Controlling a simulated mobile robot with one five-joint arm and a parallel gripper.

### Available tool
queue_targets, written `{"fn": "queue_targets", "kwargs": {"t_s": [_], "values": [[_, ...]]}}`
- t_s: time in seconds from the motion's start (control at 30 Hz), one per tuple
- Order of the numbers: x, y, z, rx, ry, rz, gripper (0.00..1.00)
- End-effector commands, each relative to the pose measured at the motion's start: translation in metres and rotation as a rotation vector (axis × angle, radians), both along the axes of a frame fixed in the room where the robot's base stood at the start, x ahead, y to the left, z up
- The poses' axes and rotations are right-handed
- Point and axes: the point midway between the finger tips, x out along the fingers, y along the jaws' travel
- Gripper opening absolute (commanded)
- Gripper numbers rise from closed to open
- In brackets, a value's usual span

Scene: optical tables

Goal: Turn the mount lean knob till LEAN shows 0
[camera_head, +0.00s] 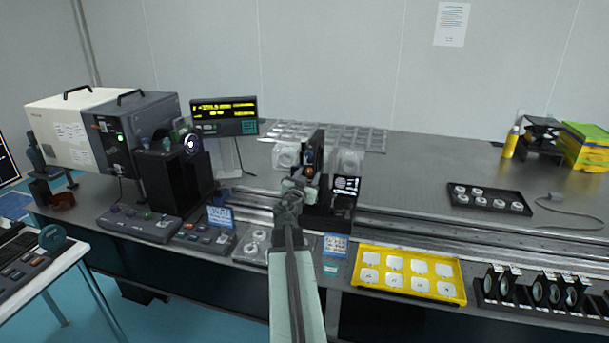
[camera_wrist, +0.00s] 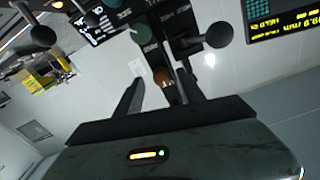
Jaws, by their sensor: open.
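The mount (camera_head: 318,150) is a dark upright block on the rail at mid-table, just beyond my gripper (camera_head: 296,186). In the wrist view its dark body carries small, unreadable labels. A brown-orange knob (camera_wrist: 162,77) shows between the fingertips of my gripper (camera_wrist: 160,86), which is open; I cannot tell whether the fingers touch it. A green knob (camera_wrist: 140,33) and a black round knob (camera_wrist: 218,34) are farther up. Which knob is for lean is not legible. A small screen (camera_head: 347,184) beside the mount is too small to read for LEAN.
A yellow-text readout (camera_head: 224,108) stands back left, also showing in the wrist view (camera_wrist: 285,28). Lamp housing (camera_head: 140,130) is left. A yellow tray (camera_head: 408,258) and a row of lens holders (camera_head: 540,290) are front right. A black tray (camera_head: 490,208) lies behind the rail.

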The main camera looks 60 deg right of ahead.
Motion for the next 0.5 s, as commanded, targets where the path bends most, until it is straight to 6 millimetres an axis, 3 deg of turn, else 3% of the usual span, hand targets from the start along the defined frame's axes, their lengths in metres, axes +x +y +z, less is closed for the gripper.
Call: {"fn": "queue_targets", "kwargs": {"t_s": [0.27,0.43,0.5], "values": [[0.0073,-0.0014,0.0000,0.000,0.000,0.010,0.46],[0.0096,0.0004,-0.0001,0.000,0.000,0.013,0.01],[0.0101,0.0009,-0.0002,0.000,0.000,0.014,0.00]]}}
